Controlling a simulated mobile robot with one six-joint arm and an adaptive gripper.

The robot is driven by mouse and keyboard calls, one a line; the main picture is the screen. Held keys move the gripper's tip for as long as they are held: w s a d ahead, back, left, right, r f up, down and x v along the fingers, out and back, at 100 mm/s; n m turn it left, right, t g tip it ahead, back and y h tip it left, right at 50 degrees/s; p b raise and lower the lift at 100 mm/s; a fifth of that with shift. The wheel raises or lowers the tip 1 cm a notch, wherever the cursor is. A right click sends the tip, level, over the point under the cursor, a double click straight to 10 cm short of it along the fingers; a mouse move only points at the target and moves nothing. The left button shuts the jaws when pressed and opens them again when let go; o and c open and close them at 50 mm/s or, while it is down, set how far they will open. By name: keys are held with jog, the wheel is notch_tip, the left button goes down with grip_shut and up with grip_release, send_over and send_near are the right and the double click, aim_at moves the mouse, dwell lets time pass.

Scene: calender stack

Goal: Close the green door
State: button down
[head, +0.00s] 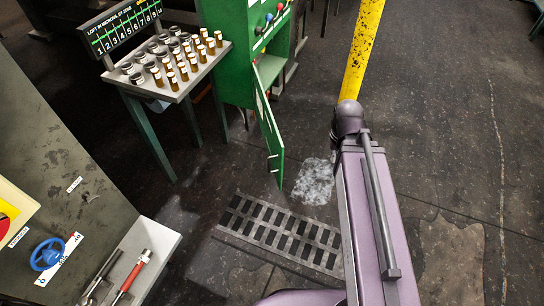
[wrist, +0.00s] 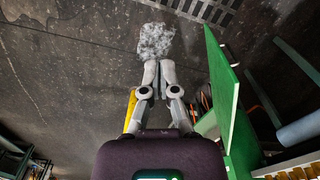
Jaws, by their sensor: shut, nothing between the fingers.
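The green door (head: 268,125) stands open in the head view, swung out from the lower front of the green cabinet (head: 228,40) and reaching down near the floor. In the wrist view the door (wrist: 221,72) shows as a thin green panel to the right of my gripper (wrist: 158,66), with a visible gap between them. My gripper's fingers are together and empty, over dark floor with a pale patch. I cannot make out my gripper in the head view, where my purple arm fills the lower right middle.
A yellow post (head: 362,50) rises just beyond my arm. A table (head: 160,88) with jars and brown bottles stands left of the cabinet. A floor grate (head: 280,235) and a pale patch (head: 314,182) lie near the door. Grey machinery (head: 60,150) stands at left. Floor at right is open.

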jog(key=w+a+f+n+t+h+b, duration=0.3)
jog(key=a+f+h+b, duration=0.1)
jog(key=f+b, duration=0.5)
jog(key=w+a+f+n+t+h+b, duration=0.2)
jog(key=w+a+f+h+b, duration=0.3)
jog(key=b, duration=0.6)
jog(key=s+a+f+n+t+b, duration=0.1)
jog(key=a+f+n+t+b, duration=0.2)
jog(key=a+b, duration=0.6)
jog(key=s+a+f+n+t+b, duration=0.1)
jog(key=a+f+n+t+b, duration=0.2)
jog(key=a+t+b, duration=0.4)
jog(key=a+n+b, duration=0.1)
jog(key=a+b, duration=0.2)
jog(key=shift+s+a+f+t+y, duration=0.2)
jog(key=shift+a+f+t+y, duration=0.1)
jog(key=shift+t, duration=0.1)
jog(key=shift+w+d, duration=0.1)
send_near(277, 150)
jog(key=w, duration=0.4)
jog(key=shift+w+d+r, duration=0.15)
jog(key=shift+w+d, duration=0.15)
jog(key=shift+d, duration=0.5)
jog(key=shift+w+d+r, duration=0.1)
jog(key=shift+w+d, duration=0.15)
jog(key=shift+d, duration=0.6)
